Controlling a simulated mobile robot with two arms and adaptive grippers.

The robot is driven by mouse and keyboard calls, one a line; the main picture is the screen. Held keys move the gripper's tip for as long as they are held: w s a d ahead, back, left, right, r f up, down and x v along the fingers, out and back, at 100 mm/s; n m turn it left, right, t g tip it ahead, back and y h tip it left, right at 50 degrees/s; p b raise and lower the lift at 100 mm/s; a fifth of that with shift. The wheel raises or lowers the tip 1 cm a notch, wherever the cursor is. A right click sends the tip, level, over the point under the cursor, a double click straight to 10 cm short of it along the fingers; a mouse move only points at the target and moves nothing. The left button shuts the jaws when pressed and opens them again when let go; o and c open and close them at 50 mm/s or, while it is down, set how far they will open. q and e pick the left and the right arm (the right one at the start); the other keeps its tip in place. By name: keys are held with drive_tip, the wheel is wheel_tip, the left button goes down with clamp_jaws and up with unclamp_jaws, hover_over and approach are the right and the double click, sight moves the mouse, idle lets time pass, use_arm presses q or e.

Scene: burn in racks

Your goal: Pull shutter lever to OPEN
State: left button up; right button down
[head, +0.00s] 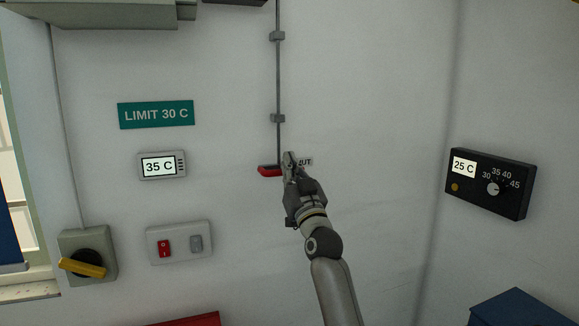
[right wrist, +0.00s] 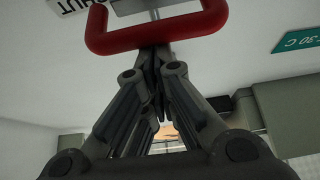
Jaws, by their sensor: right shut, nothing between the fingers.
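The shutter lever's red handle (head: 268,170) is at the lower end of a thin grey rod (head: 279,80) on the white wall in the head view. My right gripper (head: 289,158) is at the handle and hides its right part. In the right wrist view the red handle (right wrist: 155,42) is a loop across the top, and the closed fingers (right wrist: 152,55) reach to its bar. Whether they touch it I cannot tell. A white label ending in "UT" (head: 305,162) is partly hidden behind the gripper. My left gripper is not in view.
A display (head: 162,166) reads 35 C below a green "LIMIT 30 C" sign (head: 156,114). A switch plate (head: 179,243), a yellow rotary handle (head: 83,263) and a black thermostat (head: 490,184) are on the walls. A blue box (head: 525,308) is at lower right.

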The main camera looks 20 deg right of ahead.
wheel_tip(320, 180, down, 11)
drive_tip(key=b, duration=0.5)
drive_tip(key=shift+r, duration=0.35)
wheel_tip(320, 180, up, 4)
drive_tip(key=p, duration=0.3)
drive_tip(key=b+v, duration=0.2)
drive_tip(key=v, duration=0.8)
drive_tip(key=shift+s+b, duration=0.4)
drive_tip(key=shift+s, duration=0.05)
